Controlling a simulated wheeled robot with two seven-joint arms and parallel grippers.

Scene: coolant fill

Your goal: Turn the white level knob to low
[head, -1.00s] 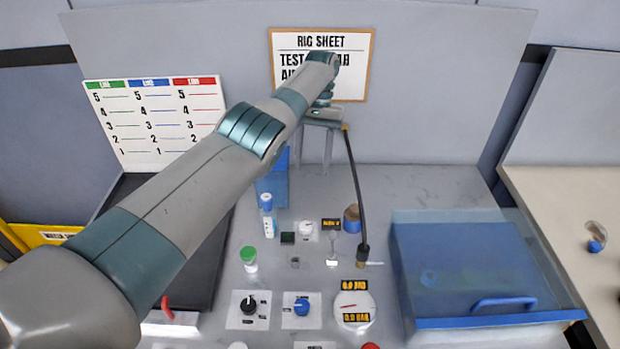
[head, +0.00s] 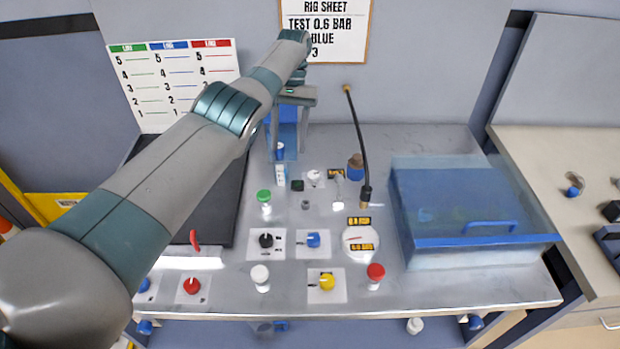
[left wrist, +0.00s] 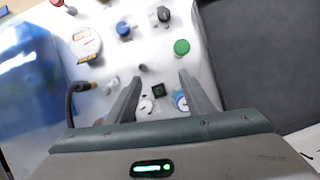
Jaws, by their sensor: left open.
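My left gripper (head: 288,153) is open and empty, pointing down above the bench, a little left of and behind the knob. In the left wrist view the gripper's two fingers (left wrist: 160,76) are spread. The white knob (left wrist: 145,106) shows between them, near the left finger, with the black square part beside it. The knob's setting is too small to read.
A dark hose wand (head: 362,165) rises to the right, near a blue lidded box (head: 460,215). Black (head: 266,240), blue (head: 313,239) and yellow (head: 327,282) knobs lie nearer the front.

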